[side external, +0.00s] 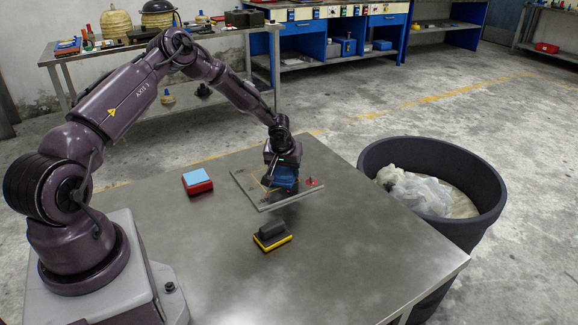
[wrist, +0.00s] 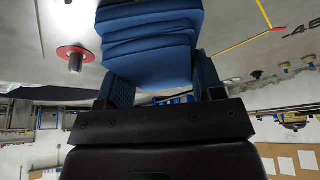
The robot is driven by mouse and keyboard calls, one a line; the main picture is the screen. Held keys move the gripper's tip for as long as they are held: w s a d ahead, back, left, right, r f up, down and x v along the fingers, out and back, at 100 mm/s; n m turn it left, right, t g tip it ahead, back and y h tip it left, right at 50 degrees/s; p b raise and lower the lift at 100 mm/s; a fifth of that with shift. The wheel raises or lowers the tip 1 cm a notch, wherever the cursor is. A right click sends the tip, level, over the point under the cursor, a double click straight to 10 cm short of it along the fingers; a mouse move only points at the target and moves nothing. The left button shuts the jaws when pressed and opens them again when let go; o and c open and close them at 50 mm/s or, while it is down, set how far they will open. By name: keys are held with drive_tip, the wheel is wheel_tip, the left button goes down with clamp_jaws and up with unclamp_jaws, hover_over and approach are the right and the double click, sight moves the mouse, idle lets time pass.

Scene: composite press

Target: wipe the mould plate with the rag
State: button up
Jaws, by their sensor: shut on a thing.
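The mould plate (side external: 262,197) is a thin grey slab with yellow lines, lying on the metal table. A knob on a red disc (side external: 311,182) sits at its right side; the knob also shows in the wrist view (wrist: 75,60). My gripper (side external: 284,172) is over the plate, pointing down, and shut on the blue folded rag (wrist: 150,40). The rag also shows in the side view (side external: 285,183), low at the plate's surface. I cannot tell whether it touches the plate. My gripper and the rag hide part of the plate.
A red block with a light blue top (side external: 197,182) stands left of the plate. A black and yellow block (side external: 271,237) stands in front of it. A dark bin (side external: 465,230) with crumpled plastic stands right of the table (side external: 350,260). The table's front is clear.

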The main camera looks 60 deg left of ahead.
drive_tip(key=shift+s+f, duration=0.2)
drive_tip(key=shift+s, duration=1.15)
drive_tip(key=shift+w+r, duration=0.2)
drive_tip(key=shift+w, duration=1.85)
drive_tip(key=shift+r, duration=0.1)
drive_tip(key=shift+r, duration=3.45)
